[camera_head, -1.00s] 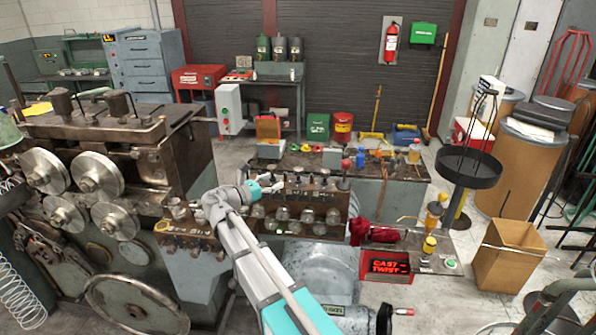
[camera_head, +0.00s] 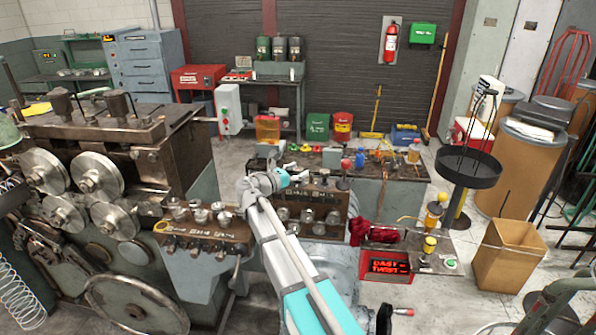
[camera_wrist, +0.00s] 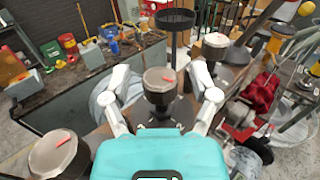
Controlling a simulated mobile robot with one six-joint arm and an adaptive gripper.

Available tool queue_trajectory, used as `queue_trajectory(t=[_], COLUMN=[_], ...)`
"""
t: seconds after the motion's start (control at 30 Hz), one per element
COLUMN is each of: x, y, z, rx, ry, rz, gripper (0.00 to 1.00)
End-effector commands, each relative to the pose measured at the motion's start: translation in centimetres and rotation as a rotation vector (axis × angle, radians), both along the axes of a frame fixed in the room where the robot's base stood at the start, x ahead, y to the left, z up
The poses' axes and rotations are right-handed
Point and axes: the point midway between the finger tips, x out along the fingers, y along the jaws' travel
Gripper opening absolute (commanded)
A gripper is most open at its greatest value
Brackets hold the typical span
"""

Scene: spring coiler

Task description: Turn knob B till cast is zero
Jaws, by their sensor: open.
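My gripper (camera_wrist: 164,88) is open in the wrist view, with one finger on each side of a round metal knob (camera_wrist: 160,86) that has a red mark on its top. I cannot tell whether the fingers touch it. A second marked knob (camera_wrist: 58,154) is at lower left, and another (camera_wrist: 215,46) stands beyond the right finger. No letter readable there shows which knob is B. The display (camera_head: 386,266) shows red lettering, not clearly legible; no value can be read.
A nearer knob panel (camera_head: 205,232) is left of my arm, beside the coiler's large rollers (camera_head: 97,174). A red cloth or glove (camera_head: 362,231) lies right of the rear panel. A bench (camera_head: 400,167) with small items stands behind. A cardboard box (camera_head: 508,255) is at right.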

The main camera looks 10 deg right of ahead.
Motion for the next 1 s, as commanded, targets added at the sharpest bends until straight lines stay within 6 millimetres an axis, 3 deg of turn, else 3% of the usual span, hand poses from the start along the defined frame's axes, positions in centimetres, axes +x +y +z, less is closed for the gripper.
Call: queue_trajectory(t=[0.17,0.2,0.6,1.0], x=[0.0,-0.01,-0.02,-0.01], y=[0.02,0.02,0.03,0.03], z=[0.0,0.0,0.0,0.01], rx=[0.0,0.0,0.0,0.0], ry=[0.0,0.0,0.0,0.0], rz=[0.0,0.0,0.0,0.003], gripper=[0.76,0.73,0.0,0.0])
